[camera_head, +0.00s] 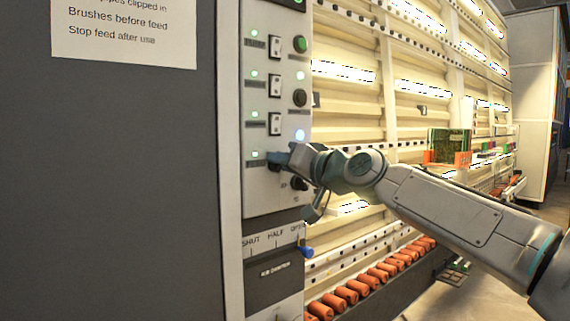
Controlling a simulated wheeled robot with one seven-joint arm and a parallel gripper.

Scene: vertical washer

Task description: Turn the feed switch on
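A pale control panel (258,190) stands upright left of centre, with a column of black-and-white rocker switches. The top switch (275,46), the second switch (275,85) and the third switch (275,123) are in plain view. Each has a small label that is too small to read, so I cannot tell which is the feed switch. My gripper (280,158) reaches in from the right, its tip at the panel's fourth row, below the third switch. It covers whatever sits there. I cannot tell whether it touches the panel or how its fingers stand.
Green lamps mark the rows, one beside my gripper (255,155). A green button (300,44) and a dark knob (299,184) sit at the panel's right. Below is a blue handle (307,252) near a SHUT/HALF/OPEN scale. A lit washer frame with orange rollers (346,294) extends right.

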